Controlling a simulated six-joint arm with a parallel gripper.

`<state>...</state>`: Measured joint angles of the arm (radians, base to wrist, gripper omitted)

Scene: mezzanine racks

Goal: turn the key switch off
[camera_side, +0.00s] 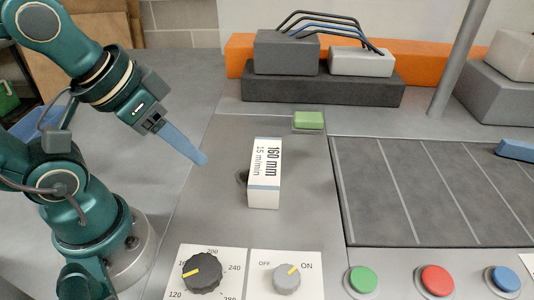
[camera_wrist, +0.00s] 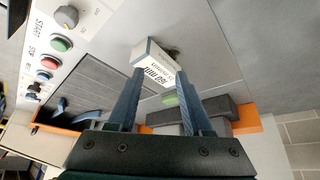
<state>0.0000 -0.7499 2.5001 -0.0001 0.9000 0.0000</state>
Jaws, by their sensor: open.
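A grey round knob (camera_side: 287,278) sits on a white plate marked OFF and ON at the front of the panel. Its yellow mark points up and right, towards ON. A grey knob also shows at the top left of the wrist view (camera_wrist: 67,16). A small dark fitting (camera_wrist: 33,91) lies past the blue button there; it is too small to tell whether it is a key switch. My gripper (camera_side: 203,161) is in the air behind and left of the knob, well apart from it. In the wrist view its two blue fingers (camera_wrist: 160,72) are spread and empty.
A white box marked 160 mm (camera_side: 264,180) stands right of my gripper. A black dial (camera_side: 202,272) is left of the OFF/ON knob. Green (camera_side: 363,280), red (camera_side: 437,280) and blue (camera_side: 506,279) buttons are to its right. A green block (camera_side: 309,120) lies behind the box.

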